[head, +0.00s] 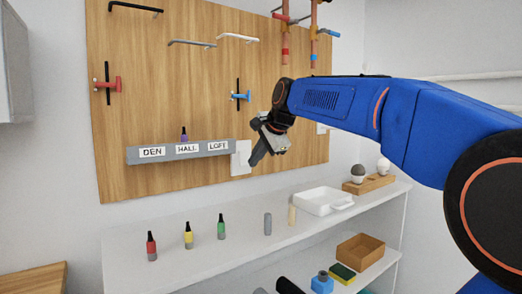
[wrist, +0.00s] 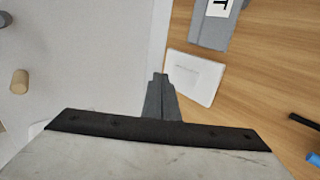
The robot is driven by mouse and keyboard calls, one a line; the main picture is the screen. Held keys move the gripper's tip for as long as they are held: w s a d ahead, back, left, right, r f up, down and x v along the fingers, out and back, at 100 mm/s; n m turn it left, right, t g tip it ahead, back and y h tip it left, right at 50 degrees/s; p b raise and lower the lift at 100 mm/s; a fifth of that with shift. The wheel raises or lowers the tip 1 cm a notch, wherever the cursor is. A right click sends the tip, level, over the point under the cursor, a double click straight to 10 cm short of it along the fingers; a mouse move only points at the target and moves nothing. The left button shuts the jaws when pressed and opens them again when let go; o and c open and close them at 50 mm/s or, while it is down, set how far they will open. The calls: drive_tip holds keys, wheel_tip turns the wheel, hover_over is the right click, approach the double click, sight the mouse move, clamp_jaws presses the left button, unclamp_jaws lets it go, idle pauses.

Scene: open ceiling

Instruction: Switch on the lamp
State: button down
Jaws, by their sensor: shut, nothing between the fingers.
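A white switch plate (head: 240,158) is mounted on the wooden wall panel, at the right end of the grey labelled strip. It also shows in the wrist view (wrist: 200,82), flat on the wood. My gripper (head: 256,158) is shut and empty, its fingertips pointing down and left, just right of the plate in the head view. In the wrist view my fingertips (wrist: 160,78) are beside the plate's left edge; I cannot tell whether they touch it. A second white plate (head: 322,128) is partly hidden behind my arm. I cannot identify a lamp for certain.
The grey strip (head: 180,152) reads DEN, HALL, LOFT and carries a purple-based bottle (head: 184,134). Hooks and valve-like handles (head: 107,85) stick out from the panel. The white shelf (head: 180,262) below holds small bottles, cylinders, a white tray (head: 323,201) and a wooden block (head: 370,184).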

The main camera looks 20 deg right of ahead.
sight(244, 161)
drive_tip(key=shift+w+a+f, duration=0.1)
drive_tip(key=shift+w+a, duration=0.2)
drive_tip(key=shift+w, duration=0.6)
drive_tip(key=shift+w+a+f, duration=0.1)
drive_tip(key=shift+w+a, duration=0.2)
drive_tip(key=shift+w, duration=0.6)
drive_tip(key=shift+w+f, duration=0.1)
drive_tip(key=shift+w, duration=0.1)
drive_tip(key=shift+r, duration=0.9)
drive_tip(key=shift+s, duration=0.15)
